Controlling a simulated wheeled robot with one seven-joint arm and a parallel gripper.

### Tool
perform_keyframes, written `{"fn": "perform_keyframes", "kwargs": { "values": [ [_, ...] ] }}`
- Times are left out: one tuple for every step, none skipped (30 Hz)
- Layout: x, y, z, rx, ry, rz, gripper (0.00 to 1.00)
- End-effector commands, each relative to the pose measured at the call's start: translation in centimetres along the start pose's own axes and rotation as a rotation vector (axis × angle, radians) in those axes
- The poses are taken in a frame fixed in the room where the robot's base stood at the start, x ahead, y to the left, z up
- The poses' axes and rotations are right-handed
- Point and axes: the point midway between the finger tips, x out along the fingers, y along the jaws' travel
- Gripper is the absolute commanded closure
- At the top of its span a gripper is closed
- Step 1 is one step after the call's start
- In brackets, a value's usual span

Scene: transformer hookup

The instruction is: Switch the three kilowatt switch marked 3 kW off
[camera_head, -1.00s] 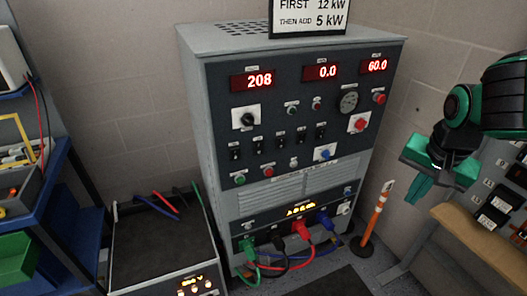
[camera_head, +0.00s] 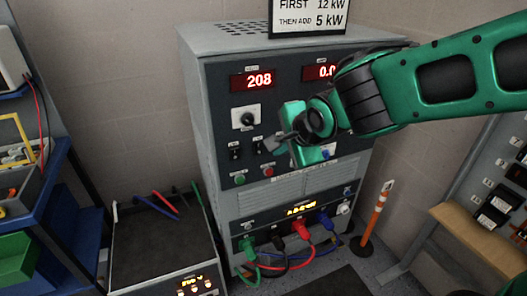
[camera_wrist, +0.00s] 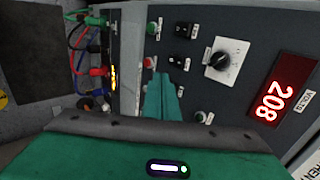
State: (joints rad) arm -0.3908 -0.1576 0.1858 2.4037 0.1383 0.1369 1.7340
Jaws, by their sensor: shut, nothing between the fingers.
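The grey cabinet (camera_head: 225,80) carries a row of small black toggle switches on its front panel. In the head view I see a left switch (camera_head: 235,151) and one beside it (camera_head: 257,146); my arm hides the rest of the row. The wrist view shows a switch (camera_wrist: 183,30) and another (camera_wrist: 178,61). Their labels are too small to read, so I cannot tell which is the 3 kW one. My gripper (camera_head: 298,156) is in front of the row. Its closed green fingers (camera_wrist: 161,90) also show in the wrist view, empty, close to the panel; contact is unclear.
A rotary knob (camera_head: 247,119), a red 208 display (camera_head: 253,80), a green button (camera_head: 240,180) and a red button (camera_head: 239,188) surround the switches. Coloured cables plug in lower down (camera_head: 302,230). A workbench (camera_head: 470,235) stands at the right.

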Motion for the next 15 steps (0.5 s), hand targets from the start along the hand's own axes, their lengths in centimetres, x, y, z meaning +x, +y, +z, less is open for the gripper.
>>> {"fn": "perform_keyframes", "kwargs": {
  "values": [
    [0.0, 0.0, 0.0, 0.0, 0.0, 0.0, 1.0],
    [0.0, 0.0, 0.0, 0.0, 0.0, 0.0, 1.0],
    [0.0, 0.0, -0.1, 0.0, 0.001, 0.0, 1.0],
    [0.0, 0.0, -0.1, 0.0, 0.001, 0.0, 1.0],
    [0.0, 0.0, -0.1, 0.0, 0.001, 0.0, 1.0],
    [0.0, 0.0, -0.1, -0.001, 0.001, 0.0, 1.0],
    [0.0, 0.0, -0.1, -0.001, 0.001, 0.001, 1.0],
    [0.1, 0.0, -0.1, -0.001, 0.001, 0.001, 1.0],
    [0.2, 0.0, -0.1, -0.001, 0.001, 0.001, 1.0],
    [0.3, 0.0, -0.1, -0.001, 0.001, 0.001, 1.0],
    [0.5, 0.0, -0.1, -0.001, 0.001, 0.002, 1.0],
    [0.8, 0.0, -0.1, -0.001, 0.001, 0.001, 1.0],
    [1.1, 0.0, -0.1, -0.001, 0.001, 0.002, 1.0],
    [1.4, 0.1, -0.1, -0.001, 0.002, 0.003, 1.0],
    [1.9, 0.1, -0.1, -0.001, 0.002, 0.004, 1.0]
  ]
}}
